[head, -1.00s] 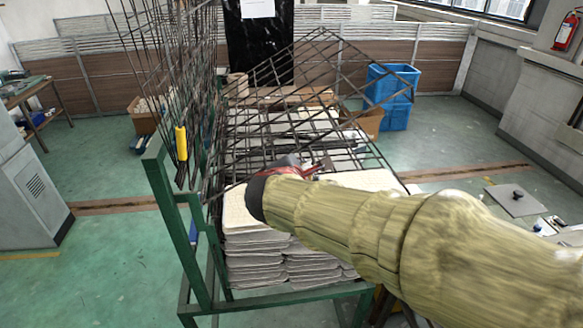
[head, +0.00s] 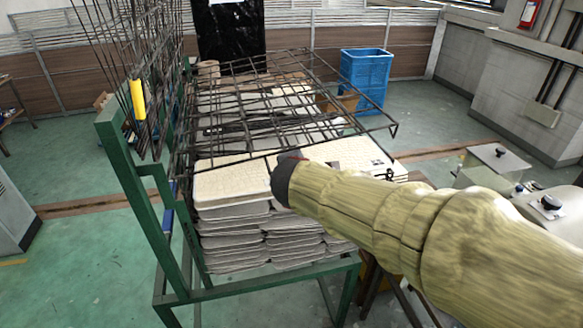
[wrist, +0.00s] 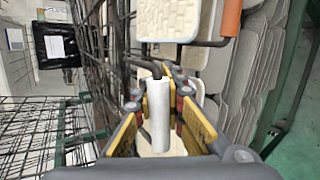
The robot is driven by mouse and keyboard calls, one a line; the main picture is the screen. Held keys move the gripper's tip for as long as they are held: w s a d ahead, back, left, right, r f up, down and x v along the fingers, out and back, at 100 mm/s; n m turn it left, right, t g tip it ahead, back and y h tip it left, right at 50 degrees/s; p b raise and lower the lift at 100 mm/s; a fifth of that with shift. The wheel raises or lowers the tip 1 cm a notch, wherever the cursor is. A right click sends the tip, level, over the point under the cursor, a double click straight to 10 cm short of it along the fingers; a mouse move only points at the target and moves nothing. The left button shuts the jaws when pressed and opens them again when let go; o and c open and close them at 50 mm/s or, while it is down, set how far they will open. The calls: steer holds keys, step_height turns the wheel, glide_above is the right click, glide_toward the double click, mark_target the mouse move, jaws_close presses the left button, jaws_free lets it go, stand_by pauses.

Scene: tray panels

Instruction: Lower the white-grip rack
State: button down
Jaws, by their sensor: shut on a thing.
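The white-grip rack (head: 392,128) is a dark wire lattice lying close to level over the stacked pale trays in the head view. I cannot tell whether it touches anything beneath it. Its white grip (wrist: 160,125) is a short upright cylinder in the wrist view, on a bent dark rod. My gripper (wrist: 160,98) is shut on the white grip, with yellow-sided fingers on either side of it. In the head view my arm's end reaches the rack's near edge, and the fingers and white grip are hidden there.
Other wire racks stand upright at the left, one with a yellow grip (head: 138,100). An orange grip (wrist: 231,17) shows in the wrist view. A green frame (head: 135,190) holds the pale tray stacks (head: 230,190). A blue crate (head: 365,80) stands behind right.

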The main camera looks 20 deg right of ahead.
steer(key=shift+r, duration=0.1)
steer(key=c, duration=1.8)
jaws_free()
steer(key=shift+c, duration=0.2)
steer(key=v, duration=1.2)
